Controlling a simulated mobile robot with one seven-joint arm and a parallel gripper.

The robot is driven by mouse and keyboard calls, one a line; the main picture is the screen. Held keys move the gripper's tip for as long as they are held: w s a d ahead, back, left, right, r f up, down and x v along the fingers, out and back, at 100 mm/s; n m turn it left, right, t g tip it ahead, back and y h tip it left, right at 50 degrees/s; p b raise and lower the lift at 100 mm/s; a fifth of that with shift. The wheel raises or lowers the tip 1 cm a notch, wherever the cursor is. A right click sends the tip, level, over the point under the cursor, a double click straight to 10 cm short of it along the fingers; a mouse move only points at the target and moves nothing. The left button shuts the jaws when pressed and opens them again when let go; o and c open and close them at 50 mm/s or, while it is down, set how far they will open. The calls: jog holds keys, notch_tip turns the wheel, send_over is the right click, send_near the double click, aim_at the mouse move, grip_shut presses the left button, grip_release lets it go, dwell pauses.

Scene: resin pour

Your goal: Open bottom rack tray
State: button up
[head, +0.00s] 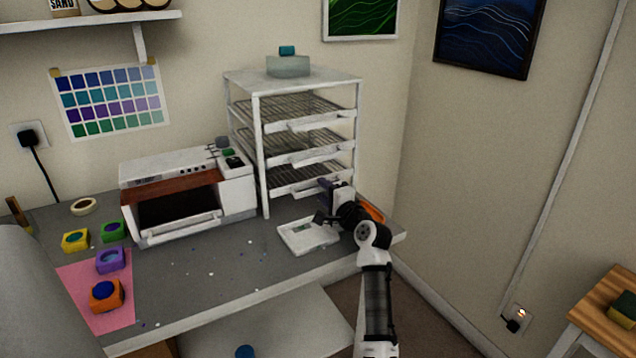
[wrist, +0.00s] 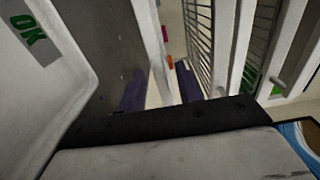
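A white drying rack (head: 258,150) stands at the back right of the grey table, with several wire trays stacked in it. The bottom rack tray (head: 300,188) has a white front lip and seems to sit inside the frame. My gripper (head: 328,190) is low at the rack's front right, close to that tray's lip. In the wrist view, the purple fingers of my gripper (wrist: 160,88) are apart, with white rack parts near them. Wire mesh (wrist: 198,35) shows at the upper right. I cannot tell whether a finger touches the tray.
A white scale (head: 306,236) lies on the table just in front of the rack; a white panel marked OK (wrist: 30,40) fills the wrist view's left. A white oven (head: 240,192) stands left of the rack. Coloured pots sit at the table's left; the front middle is mostly clear.

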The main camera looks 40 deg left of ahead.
jog(key=shift+x, duration=1.9)
jog(key=shift+c, duration=0.2)
grip_shut()
